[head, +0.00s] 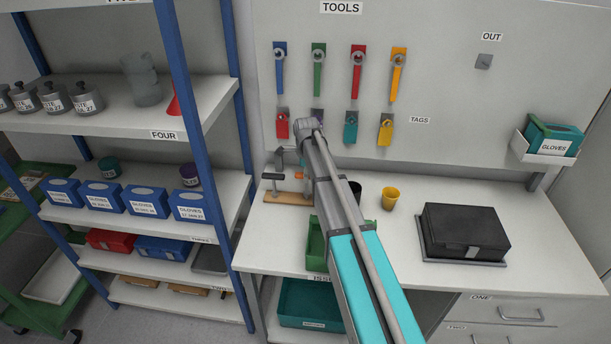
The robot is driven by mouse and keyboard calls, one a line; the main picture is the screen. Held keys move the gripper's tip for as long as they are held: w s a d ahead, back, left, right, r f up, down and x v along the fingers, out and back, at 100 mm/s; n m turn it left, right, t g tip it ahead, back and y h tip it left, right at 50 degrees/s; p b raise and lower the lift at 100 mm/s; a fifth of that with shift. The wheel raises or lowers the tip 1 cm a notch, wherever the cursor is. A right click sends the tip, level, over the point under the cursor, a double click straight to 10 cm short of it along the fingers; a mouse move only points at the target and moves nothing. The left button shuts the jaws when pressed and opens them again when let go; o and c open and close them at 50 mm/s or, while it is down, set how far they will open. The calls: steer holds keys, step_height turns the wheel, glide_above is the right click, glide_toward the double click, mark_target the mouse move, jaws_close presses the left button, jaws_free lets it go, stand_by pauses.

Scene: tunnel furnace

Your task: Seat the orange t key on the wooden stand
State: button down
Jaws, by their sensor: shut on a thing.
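The wooden stand (288,198) lies on the bench at the left, near the shelf unit. A black-handled t key (272,177) stands upright at its left end. The orange t key (298,177) shows as a small orange patch above the stand's right part. My gripper (304,167) is mostly hidden behind my forearm, just above that part of the stand, and is shut on the orange t key. The key's lower end and any contact with the stand cannot be made out. A grey piece (281,156) rises behind the black handle.
A green bin (317,246) stands in front of the stand, partly behind my arm. A dark cup (355,190) and yellow cup (390,198) stand right of my arm. A black case (465,231) lies further right. Wrenches and tags hang on the wall panel (440,80) behind.

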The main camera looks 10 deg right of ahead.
steer(key=shift+f+b, duration=0.6)
steer(key=shift+f, duration=0.05)
stand_by(0.7)
stand_by(0.4)
steer(key=shift+c, duration=1.8)
jaws_free()
steer(key=shift+r, duration=0.1)
